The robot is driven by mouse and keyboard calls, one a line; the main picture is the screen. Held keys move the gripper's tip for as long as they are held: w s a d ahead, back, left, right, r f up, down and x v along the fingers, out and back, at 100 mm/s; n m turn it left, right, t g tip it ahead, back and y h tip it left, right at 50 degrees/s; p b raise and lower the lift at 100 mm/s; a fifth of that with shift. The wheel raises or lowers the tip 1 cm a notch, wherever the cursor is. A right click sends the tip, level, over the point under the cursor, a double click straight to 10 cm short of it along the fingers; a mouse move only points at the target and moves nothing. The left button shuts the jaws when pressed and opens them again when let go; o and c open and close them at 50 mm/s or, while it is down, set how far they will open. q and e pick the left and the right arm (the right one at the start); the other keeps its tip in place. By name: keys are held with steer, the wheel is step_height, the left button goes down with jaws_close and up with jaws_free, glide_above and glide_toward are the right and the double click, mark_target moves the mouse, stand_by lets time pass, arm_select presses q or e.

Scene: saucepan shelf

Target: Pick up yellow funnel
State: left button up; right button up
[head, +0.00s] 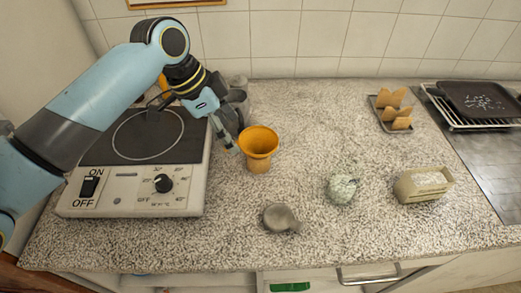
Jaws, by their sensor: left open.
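The yellow funnel (258,143) stands on the speckled counter with its wide mouth up, just right of the hot plate. It looks orange-yellow. My left gripper (229,142) is open and close to the funnel's left side, with its fingers pointing down toward the counter. I cannot tell whether a fingertip touches the funnel. Nothing is between the fingers that I can see. My right gripper is not in view.
A hot plate (185,190) with an ON/OFF switch stands at left under my arm. Grey vessels (239,97) stand behind the gripper. A small grey pan (280,218), a crumpled ball (341,188), a beige box (423,184) and a toast rack (393,112) lie to the right. The counter's middle is clear.

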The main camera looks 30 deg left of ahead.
mark_target(251, 152)
arm_select(q)
steer(key=x, duration=0.3)
steer(key=p+x, duration=0.1)
steer(key=shift+s+d+f, duration=0.1)
steer(key=shift+s+f, duration=0.15)
steer(key=shift+f, duration=0.1)
steer(key=shift+w+f, duration=0.1)
steer(key=shift+f, duration=0.1)
steer(key=c, duration=1.5)
jaws_close()
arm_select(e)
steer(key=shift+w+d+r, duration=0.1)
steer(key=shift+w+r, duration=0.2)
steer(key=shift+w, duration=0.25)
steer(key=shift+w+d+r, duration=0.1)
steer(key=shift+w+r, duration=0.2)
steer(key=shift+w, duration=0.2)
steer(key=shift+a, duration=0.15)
